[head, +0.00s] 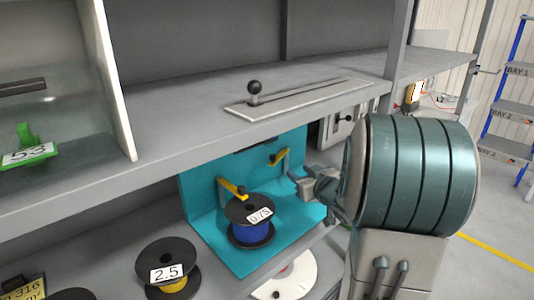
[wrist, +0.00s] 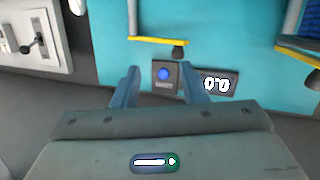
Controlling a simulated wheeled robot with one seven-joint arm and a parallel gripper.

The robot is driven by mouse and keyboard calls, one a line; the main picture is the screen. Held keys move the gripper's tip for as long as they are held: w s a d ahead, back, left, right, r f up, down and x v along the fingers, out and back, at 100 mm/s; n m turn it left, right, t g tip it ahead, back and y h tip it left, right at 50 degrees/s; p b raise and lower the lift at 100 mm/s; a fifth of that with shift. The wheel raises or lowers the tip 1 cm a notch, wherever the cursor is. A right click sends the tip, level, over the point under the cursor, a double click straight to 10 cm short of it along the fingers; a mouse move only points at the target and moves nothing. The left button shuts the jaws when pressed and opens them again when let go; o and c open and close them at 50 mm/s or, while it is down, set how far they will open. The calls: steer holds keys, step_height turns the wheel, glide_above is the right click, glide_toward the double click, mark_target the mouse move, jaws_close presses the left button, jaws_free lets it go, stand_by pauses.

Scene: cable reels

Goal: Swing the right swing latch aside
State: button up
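The right swing latch (head: 277,157) is a yellow bar with a dark knob, on the right part of the teal holder (head: 298,215). In the wrist view this yellow latch (wrist: 158,40) lies just beyond my fingertips, with its dark knob hanging at one end. A left yellow latch (head: 230,187) reaches over the blue-wound reel (head: 250,232) labelled 0.75. My gripper (head: 293,176) is beside the right latch. In the wrist view its two fingers (wrist: 161,72) stand apart with nothing gripped between them. Whether a finger touches the latch is unclear.
A shelf with a knobbed slider plate (head: 300,97) runs above the holder. A reel labelled 2.5 (head: 168,268) stands at left and a white disc (head: 286,280) lies below. A blue button (wrist: 163,74) and a digital display (wrist: 217,83) sit near my fingers.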

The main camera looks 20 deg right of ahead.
mark_target(275, 157)
steer(key=w+a+y+p, duration=0.1)
steer(key=w, duration=0.3)
steer(key=w+a+n+y+p, duration=0.1)
steer(key=w+y, duration=0.1)
steer(key=w, duration=0.1)
steer(key=w+a+t+y+p, duration=0.1)
steer(key=w+a, duration=0.1)
steer(key=w, duration=0.2)
steer(key=shift+w+a+r+n+y, duration=0.1)
steer(key=shift+w+n+y, duration=0.25)
steer(key=shift+n+y, duration=0.05)
jaws_close()
